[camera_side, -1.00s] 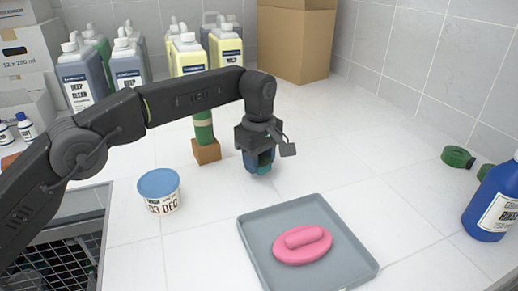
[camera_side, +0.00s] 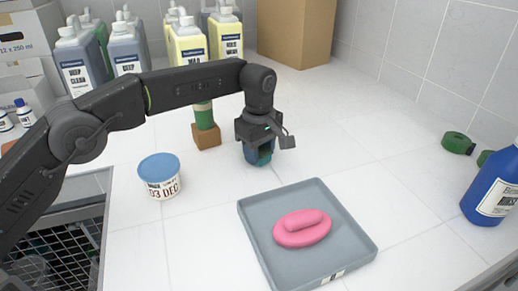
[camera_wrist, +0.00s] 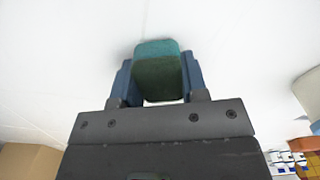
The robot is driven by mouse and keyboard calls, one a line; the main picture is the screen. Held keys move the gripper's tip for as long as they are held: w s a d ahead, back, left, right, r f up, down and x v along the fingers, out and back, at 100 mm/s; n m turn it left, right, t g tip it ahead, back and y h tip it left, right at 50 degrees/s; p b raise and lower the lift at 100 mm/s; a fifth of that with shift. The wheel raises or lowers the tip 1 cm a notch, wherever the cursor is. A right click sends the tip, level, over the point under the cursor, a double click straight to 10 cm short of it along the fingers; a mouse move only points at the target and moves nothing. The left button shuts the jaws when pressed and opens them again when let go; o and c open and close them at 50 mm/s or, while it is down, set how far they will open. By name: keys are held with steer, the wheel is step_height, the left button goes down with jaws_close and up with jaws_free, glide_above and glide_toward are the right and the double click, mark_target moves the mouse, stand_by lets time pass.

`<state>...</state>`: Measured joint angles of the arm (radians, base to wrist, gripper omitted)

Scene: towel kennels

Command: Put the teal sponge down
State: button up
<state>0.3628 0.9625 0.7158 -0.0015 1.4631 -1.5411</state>
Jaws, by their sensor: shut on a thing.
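The teal sponge (camera_wrist: 158,68) sits between the two blue fingers of my gripper (camera_wrist: 158,84) in the wrist view, with a finger against each side. In the side view my gripper (camera_side: 258,152) points down at the white surface behind the grey tray, and only a little of the sponge (camera_side: 262,160) shows below the fingers. The sponge's underside is at or just above the surface; I cannot tell whether it touches.
A grey tray (camera_side: 345,262) with a pink scrubber (camera_side: 302,229) stands in front of my gripper. A blue-lidded tub (camera_side: 160,178) is to the left. A green bottle-like post on a brown block (camera_side: 207,138) stands close behind left.

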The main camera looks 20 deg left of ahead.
mark_target(260, 149)
steer(key=shift+f, duration=0.35)
steer(key=o, duration=1)
steer(key=shift+c, duration=0.2)
step_height(260, 149, up, 7)
steer(key=shift+f, duration=0.15)
steer(key=shift+r, duration=0.4)
